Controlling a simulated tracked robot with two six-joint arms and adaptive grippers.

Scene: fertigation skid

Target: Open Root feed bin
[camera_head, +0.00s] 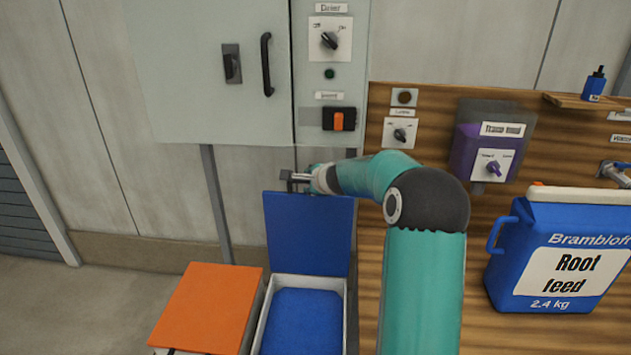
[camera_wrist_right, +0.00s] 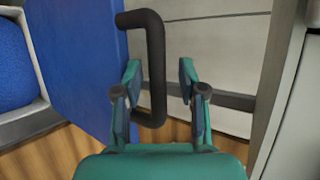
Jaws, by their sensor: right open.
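The blue-lidded bin (camera_head: 346,310) stands low at the centre of the head view. Its blue lid (camera_head: 310,228) is raised upright, and blue contents (camera_head: 303,322) show inside. No label on this bin is visible. The lid also shows in the right wrist view (camera_wrist_right: 75,60), with a dark bar handle (camera_wrist_right: 152,50) on its outer face. My right gripper (camera_head: 291,178) is at the top of the raised lid. In the wrist view it is open (camera_wrist_right: 158,80), with one finger on each side of the handle; contact cannot be told. My left gripper is out of view.
A closed orange-lidded bin (camera_head: 210,305) stands close on the left. A grey cabinet (camera_head: 190,75) hangs above the lid. A blue Root feed jug (camera_head: 555,250) stands at the right before a wooden panel. Floor at the far left is clear.

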